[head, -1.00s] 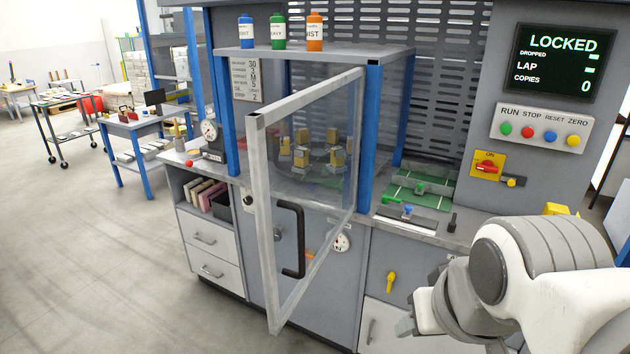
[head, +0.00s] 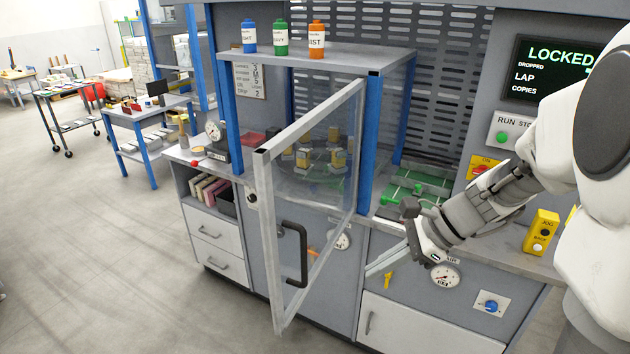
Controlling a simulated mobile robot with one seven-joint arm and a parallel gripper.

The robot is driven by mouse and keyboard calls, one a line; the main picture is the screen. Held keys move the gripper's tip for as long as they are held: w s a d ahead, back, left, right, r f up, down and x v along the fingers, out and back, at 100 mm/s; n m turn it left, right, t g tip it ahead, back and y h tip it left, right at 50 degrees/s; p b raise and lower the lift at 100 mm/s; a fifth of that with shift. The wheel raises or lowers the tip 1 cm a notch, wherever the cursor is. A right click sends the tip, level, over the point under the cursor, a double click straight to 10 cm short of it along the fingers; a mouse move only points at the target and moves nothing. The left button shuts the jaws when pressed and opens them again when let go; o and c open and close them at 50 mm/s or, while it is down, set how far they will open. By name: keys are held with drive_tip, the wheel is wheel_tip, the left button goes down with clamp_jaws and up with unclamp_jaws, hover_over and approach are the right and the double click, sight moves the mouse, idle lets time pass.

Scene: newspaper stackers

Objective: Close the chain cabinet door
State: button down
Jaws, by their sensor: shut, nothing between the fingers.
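The chain cabinet door (head: 264,210) is a clear panel in a grey frame. It stands open, swung out toward me from the blue post (head: 369,140) at its right. Its black bar handle (head: 303,255) is on the near, free side. Behind the panel, several yellow and grey pieces (head: 337,158) sit inside the cabinet, seen through it. My gripper (head: 370,269) is shut and empty. It is to the right of the door, in front of the lower cabinet front, and appears apart from the door and its handle.
Bottles (head: 280,38) stand on the cabinet's top shelf (head: 330,58). A green tray (head: 420,188) lies on the counter right of the cabinet. A yellow jog box (head: 541,232) is further right. The floor (head: 120,260) left of the door is clear.

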drive_tip(key=w+a+f+m+p, duration=0.1)
drive_tip(key=w+a+f, duration=0.1)
drive_tip(key=a+f, duration=0.2)
drive_tip(key=w+a+f+m+y, duration=0.1)
drive_tip(key=w+a+f, duration=0.2)
drive_tip(key=a+f, duration=0.1)
drive_tip(key=shift+a+m+p, duration=0.3)
drive_tip(key=shift+a+p, duration=0.05)
drive_tip(key=shift+a, duration=0.55)
drive_tip(key=shift+a, duration=0.15)
